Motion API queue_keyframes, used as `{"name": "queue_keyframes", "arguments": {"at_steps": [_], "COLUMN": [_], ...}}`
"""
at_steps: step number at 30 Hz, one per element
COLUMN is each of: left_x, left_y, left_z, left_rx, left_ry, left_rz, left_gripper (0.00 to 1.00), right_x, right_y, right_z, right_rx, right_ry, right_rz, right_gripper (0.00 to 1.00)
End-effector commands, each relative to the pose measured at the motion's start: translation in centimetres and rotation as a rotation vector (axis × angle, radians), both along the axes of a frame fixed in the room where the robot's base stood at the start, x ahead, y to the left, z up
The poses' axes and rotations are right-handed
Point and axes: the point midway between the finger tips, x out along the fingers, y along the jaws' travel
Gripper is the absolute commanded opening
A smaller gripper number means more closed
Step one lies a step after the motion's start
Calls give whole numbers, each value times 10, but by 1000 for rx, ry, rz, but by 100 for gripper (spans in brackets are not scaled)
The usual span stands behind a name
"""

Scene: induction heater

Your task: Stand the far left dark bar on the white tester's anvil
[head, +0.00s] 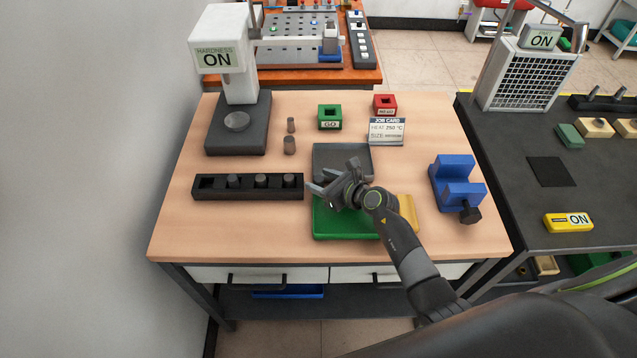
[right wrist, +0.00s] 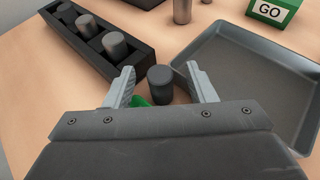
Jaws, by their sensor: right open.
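The white tester (head: 226,45) stands at the back left of the table, its display reading ON. Its round anvil (head: 236,122) is bare on the dark base. A black rack (head: 248,195) holds three dark bars upright; the leftmost of them is a dark bar (head: 233,181), and the slot left of it is empty. My right gripper (head: 320,196) is open right of the rack, near the green mat. In the right wrist view another dark bar (right wrist: 160,85) shows between its fingertips, with a gap on each side. My left gripper is not in view.
Two grey bars stand near the tester: a small one (head: 291,125) and a larger one (head: 289,145). A grey tray (head: 342,150), a green GO box (head: 330,117), a red box (head: 385,104) and a blue vise (head: 456,185) are also on the table. The front left is clear.

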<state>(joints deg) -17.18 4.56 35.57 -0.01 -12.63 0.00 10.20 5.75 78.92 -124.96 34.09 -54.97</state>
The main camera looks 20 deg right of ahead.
Motion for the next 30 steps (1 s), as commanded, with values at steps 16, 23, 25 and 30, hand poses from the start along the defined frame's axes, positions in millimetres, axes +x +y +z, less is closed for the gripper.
{"name": "queue_keyframes", "arguments": {"at_steps": [16, 23, 25, 30], "left_x": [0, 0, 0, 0], "left_y": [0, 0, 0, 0], "left_z": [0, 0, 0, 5], "left_rx": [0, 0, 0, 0], "left_ry": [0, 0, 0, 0], "left_rz": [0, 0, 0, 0], "left_gripper": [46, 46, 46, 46], "right_x": [0, 0, 0, 1], "right_y": [0, 0, 0, 0], "right_z": [0, 1, 2, 20], "right_rx": [0, 1, 0, 0], "right_ry": [0, -2, -2, -6], "right_rz": [0, 0, 0, 1], "right_gripper": [5, 0, 0, 0]}}
